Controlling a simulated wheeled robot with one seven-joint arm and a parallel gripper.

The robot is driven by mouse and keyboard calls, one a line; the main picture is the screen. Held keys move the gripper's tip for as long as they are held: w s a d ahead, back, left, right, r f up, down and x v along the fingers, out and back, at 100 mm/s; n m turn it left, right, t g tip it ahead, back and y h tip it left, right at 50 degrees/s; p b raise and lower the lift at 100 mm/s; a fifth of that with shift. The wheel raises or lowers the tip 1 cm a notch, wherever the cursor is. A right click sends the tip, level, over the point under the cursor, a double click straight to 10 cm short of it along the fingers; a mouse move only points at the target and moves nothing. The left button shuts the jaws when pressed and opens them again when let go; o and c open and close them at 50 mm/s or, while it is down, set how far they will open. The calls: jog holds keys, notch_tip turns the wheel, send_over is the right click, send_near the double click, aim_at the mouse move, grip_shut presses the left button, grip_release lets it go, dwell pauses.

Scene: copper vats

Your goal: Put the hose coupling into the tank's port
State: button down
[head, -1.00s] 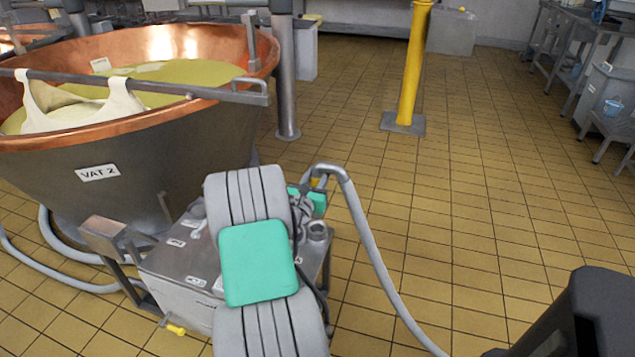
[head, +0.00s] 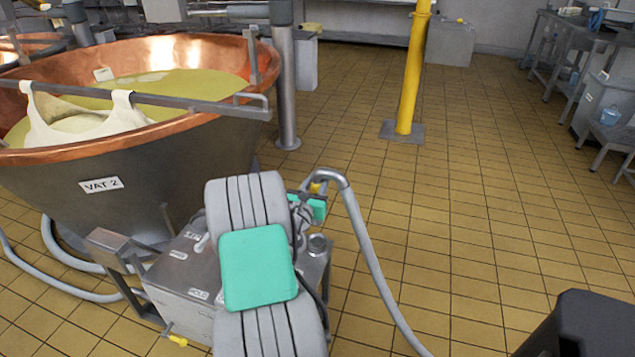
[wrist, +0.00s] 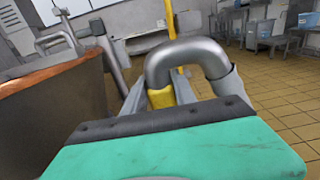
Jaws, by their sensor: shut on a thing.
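The hose coupling is a bent steel pipe (head: 330,175) with a yellow collar, fixed to a grey hose. It shows large in the wrist view (wrist: 185,52). My gripper (wrist: 158,95) is shut on it near the yellow collar. In the head view my gripper (head: 312,193) is partly hidden by my arm. The tank is a low metal box (head: 188,262) with small labels, partly covered by my arm. Its port, a round metal collar (head: 318,243), is on the right part of its top. The coupling is apart from the port and appears above and beyond it.
The copper vat marked VAT 2 (head: 150,190) stands close on the left. The grey hose (head: 375,265) hangs down to the right. A yellow post (head: 412,80) stands farther back. Tables (head: 575,50) line the right. The tiled floor (head: 480,200) between is clear.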

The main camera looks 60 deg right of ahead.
aim_at(316, 176)
jog(key=shift+r+p, duration=1.6)
jog(key=shift+r, duration=0.2)
jog(key=shift+f, duration=0.15)
dwell(0.7)
